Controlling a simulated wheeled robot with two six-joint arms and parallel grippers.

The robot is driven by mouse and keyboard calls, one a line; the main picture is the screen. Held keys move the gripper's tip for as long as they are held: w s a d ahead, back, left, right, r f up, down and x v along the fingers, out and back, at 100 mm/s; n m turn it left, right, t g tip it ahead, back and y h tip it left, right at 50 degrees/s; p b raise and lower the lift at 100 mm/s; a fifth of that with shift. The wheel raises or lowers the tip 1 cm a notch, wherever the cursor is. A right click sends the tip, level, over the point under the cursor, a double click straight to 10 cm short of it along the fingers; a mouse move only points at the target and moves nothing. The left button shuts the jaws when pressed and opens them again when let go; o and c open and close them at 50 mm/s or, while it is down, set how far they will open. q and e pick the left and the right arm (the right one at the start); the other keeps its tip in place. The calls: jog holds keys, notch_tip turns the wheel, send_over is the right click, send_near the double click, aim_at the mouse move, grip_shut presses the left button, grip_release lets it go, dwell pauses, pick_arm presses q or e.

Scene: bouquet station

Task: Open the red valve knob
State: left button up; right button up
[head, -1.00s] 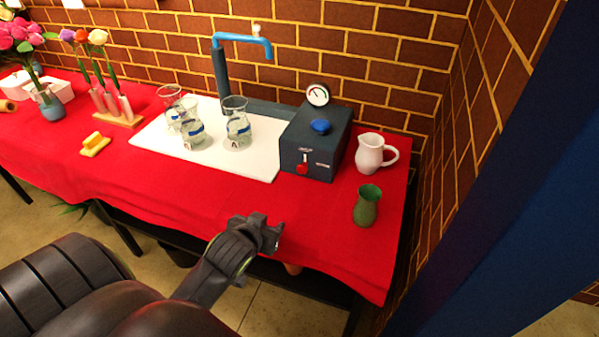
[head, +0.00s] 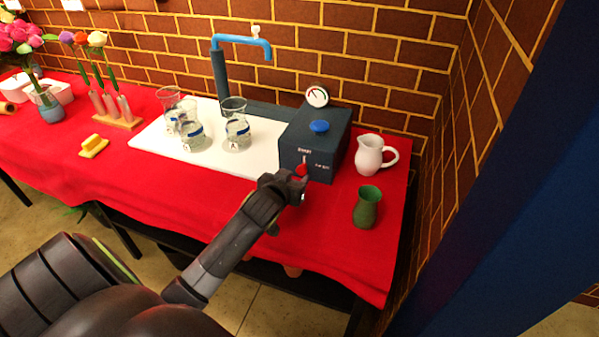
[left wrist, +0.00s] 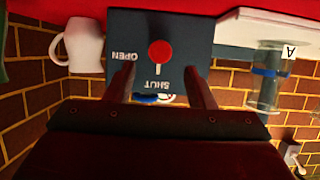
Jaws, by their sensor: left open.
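The red valve knob (head: 301,170) is on the front of the dark blue-grey box (head: 328,138), partly hidden by my left gripper (head: 292,188) in the head view. In the left wrist view, which is upside down, the knob (left wrist: 159,51) is a round red disc. Its white pointer line points toward the SHUT label; OPEN is to its left in that picture. My left gripper (left wrist: 160,72) is open and empty, its fingers on either side of the knob's line, tips close to the panel. Whether they touch the knob is unclear.
A white pitcher (head: 370,155) and a green vase (head: 367,207) stand right of the box. Several glass beakers, one here (head: 236,130), stand on the white mat (head: 262,158) at left. A blue tap (head: 242,45) rises behind. Red cloth in front is clear.

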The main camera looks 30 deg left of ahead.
aim_at(301, 171)
pick_arm(q)
jog(key=shift+x, duration=2.85)
jog(key=shift+c, duration=0.2)
jog(key=c, duration=0.9)
